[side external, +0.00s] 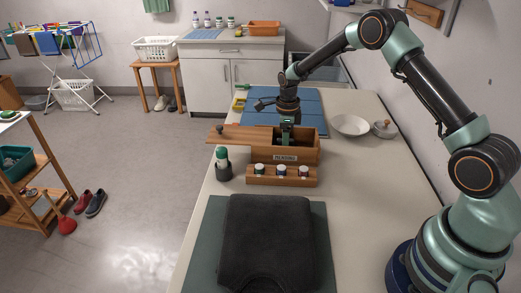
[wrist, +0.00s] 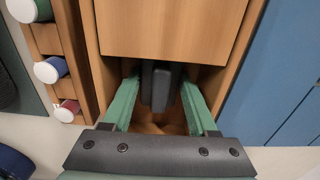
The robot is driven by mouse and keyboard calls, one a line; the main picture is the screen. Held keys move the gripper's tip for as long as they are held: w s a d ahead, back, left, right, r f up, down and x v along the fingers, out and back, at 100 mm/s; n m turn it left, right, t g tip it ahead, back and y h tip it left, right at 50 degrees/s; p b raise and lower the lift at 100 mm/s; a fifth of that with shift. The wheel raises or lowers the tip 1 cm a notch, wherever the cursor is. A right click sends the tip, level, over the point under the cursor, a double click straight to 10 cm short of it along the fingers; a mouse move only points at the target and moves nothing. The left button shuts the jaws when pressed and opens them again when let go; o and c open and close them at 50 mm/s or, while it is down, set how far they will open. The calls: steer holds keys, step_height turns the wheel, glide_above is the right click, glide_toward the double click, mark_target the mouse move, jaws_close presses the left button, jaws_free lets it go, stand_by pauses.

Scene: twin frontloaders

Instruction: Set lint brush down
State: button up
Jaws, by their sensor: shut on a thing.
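My gripper (side external: 287,127) points down into the open part of a wooden box (side external: 300,150) in the side external view. In the wrist view its green fingers (wrist: 161,88) are shut on a dark grey piece, which looks like the lint brush (wrist: 162,85), between the fingertips. The piece is inside the box, between its wooden walls. Its lower end is hidden, so I cannot tell if it touches the box floor. The box's lid (side external: 232,134) is slid out to the left and covers part of the opening; it also shows in the wrist view (wrist: 172,30).
A wooden rack (side external: 262,181) with three small jars stands in front of the box. A green-capped bottle in a dark holder (side external: 223,168) is at its left. A dark folded garment (side external: 266,240) lies on a mat nearer. A white bowl (side external: 350,125) and blue panels (side external: 310,103) lie beyond.

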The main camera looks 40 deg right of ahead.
steer(key=o, duration=1)
steer(key=s+a+r+n+t, duration=0.1)
steer(key=s+r+n, duration=0.15)
steer(key=r, duration=0.75)
steer(key=s+a+r+n, duration=0.15)
steer(key=r+n, duration=0.25)
steer(key=r, duration=0.6)
steer(key=shift+s+a+r+n+t, duration=0.75)
steer(key=shift+s+a+n, duration=0.25)
steer(key=shift+s+n, duration=2.2)
steer(key=shift+s+a+r+n+t, duration=0.85)
steer(key=shift+s+n, duration=1.9)
steer(key=shift+n, duration=0.9)
steer(key=shift+s+a+r+n+t, duration=0.65)
steer(key=shift+s+a+n, duration=0.45)
steer(key=shift+s+n, duration=2.1)
steer(key=shift+w, duration=0.25)
